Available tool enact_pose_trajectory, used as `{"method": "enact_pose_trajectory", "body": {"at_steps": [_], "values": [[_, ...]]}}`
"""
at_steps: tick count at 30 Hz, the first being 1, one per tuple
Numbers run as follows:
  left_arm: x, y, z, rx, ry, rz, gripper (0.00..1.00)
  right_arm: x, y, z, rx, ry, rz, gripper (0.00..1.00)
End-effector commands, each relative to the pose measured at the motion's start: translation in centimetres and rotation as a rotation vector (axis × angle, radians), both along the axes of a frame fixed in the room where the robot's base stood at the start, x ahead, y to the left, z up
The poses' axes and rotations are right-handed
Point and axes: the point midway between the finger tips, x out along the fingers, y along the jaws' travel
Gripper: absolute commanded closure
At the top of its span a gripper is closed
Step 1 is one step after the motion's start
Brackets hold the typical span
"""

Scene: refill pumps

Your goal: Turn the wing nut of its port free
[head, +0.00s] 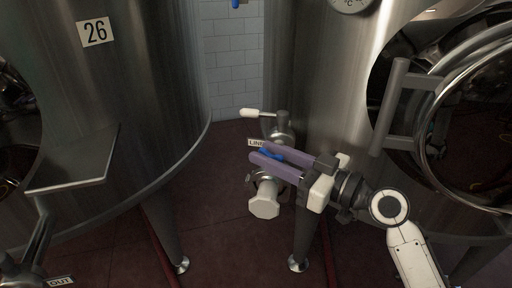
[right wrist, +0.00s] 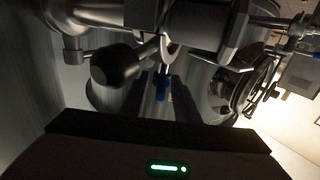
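A blue wing nut (head: 271,153) shows on the clamp of the port marked LINK, on the right tank. My right gripper (head: 258,157) reaches in from the right. Its two purple fingers stand apart, one on each side of the wing nut. In the right wrist view the blue wing nut (right wrist: 162,88) lies in the gap between the dark fingers. I cannot tell whether the fingers press on it. A pale cap or handle (head: 264,200) hangs just below the fingers. The fingers hide part of the clamp. My left gripper is not in view.
A white-handled valve (head: 252,113) sits just above the gripper. The right tank's round door (head: 470,130) and its handle are close to my right arm. Tank 26 (head: 140,120) stands at the left, with a steel shelf (head: 75,165). Tank legs stand on the red floor (head: 225,235).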

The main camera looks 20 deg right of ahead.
Motion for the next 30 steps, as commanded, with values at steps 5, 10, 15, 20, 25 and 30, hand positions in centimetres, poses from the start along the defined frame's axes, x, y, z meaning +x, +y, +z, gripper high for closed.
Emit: {"method": "enact_pose_trajectory", "body": {"at_steps": [5, 10, 15, 20, 25, 30], "values": [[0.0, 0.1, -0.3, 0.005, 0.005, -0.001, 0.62, 2.0, 1.6, 0.0, 0.002, 0.0, 0.001, 0.72], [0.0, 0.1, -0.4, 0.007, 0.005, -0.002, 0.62, 2.6, 2.2, -0.1, -0.001, 0.002, 0.001, 0.72], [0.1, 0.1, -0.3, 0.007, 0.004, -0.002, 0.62, 2.7, 2.2, -0.1, -0.002, 0.002, 0.001, 0.72], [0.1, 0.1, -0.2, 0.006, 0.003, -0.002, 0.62, 2.7, 2.2, -0.1, -0.001, 0.002, 0.001, 0.85], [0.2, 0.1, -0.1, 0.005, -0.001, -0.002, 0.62, 2.7, 2.2, -0.1, -0.001, 0.002, 0.001, 1.0], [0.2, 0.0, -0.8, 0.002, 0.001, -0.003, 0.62, 2.7, 2.2, -0.4, -0.002, 0.0, 0.02, 1.0]]}}
